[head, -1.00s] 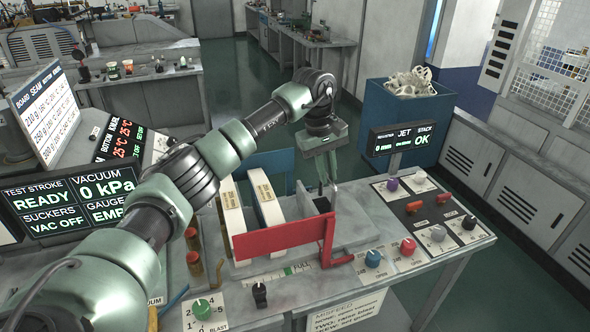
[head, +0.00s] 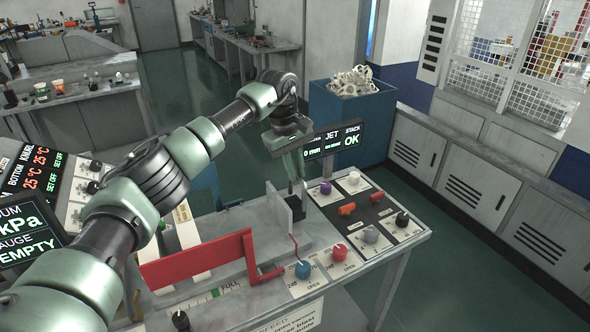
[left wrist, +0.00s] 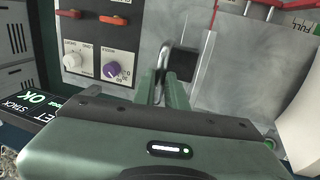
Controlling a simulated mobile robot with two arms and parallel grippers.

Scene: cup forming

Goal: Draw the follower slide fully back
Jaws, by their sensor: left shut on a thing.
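The follower slide appears to be the upright grey plate (head: 279,210) on the bench's metal bed, with a dark block behind it. My left gripper (head: 298,184) reaches down to its right side. In the left wrist view my left gripper (left wrist: 163,90) has its fingers closed at a metal loop handle beside the black block (left wrist: 183,64). The fingers hide part of the handle, so the exact grip is hard to see. My right gripper is not in view.
A red plate with a bent arm (head: 196,260) stands left of the slide, partly hiding white stacks. A control panel (head: 378,232) with a purple knob (head: 326,188) lies close on the right. The JET STACK display (head: 333,143) stands behind.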

